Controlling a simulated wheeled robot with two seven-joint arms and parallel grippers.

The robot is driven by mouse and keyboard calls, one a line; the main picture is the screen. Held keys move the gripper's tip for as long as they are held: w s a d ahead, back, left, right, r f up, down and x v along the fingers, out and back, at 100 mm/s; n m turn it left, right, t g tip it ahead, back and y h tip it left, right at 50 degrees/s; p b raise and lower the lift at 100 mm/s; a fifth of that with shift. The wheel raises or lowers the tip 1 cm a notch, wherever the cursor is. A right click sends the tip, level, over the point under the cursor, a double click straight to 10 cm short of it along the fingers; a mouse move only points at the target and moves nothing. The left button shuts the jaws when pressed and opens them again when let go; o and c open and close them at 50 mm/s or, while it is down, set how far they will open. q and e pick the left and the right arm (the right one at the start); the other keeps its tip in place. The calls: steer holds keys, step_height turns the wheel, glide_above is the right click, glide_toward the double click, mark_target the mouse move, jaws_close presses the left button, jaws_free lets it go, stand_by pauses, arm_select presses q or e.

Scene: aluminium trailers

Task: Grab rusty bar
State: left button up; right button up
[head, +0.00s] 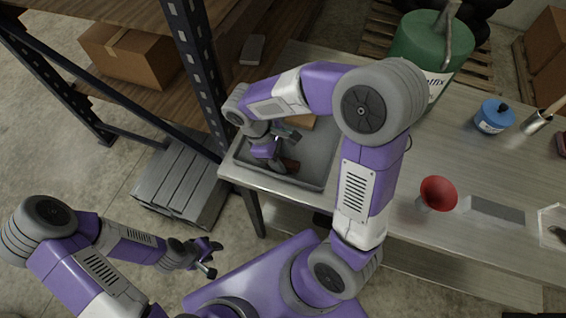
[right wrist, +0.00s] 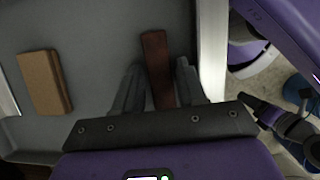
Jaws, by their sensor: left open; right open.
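The rusty bar (right wrist: 157,62) is a reddish-brown bar lying in a grey tray (right wrist: 100,20). In the right wrist view it lies between the two open fingers of my right gripper (right wrist: 158,85). In the head view the bar (head: 290,165) shows only in part beside my right gripper (head: 278,150), which is inside the tray (head: 318,183) at the table's left end. I cannot tell whether the fingers touch the bar. My left gripper (head: 208,259) is open and empty, off to the left above the floor.
A tan block (right wrist: 44,82) lies in the same tray, left of the bar. The tray wall is close on the right. On the table stand a green canister (head: 415,50), a blue can (head: 493,117) and a red funnel (head: 438,192). A shelf post (head: 195,60) rises near the tray.

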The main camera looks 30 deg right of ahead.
steer(key=shift+f, duration=0.1)
stand_by(0.3)
steer(key=shift+c, duration=0.6)
jaws_close()
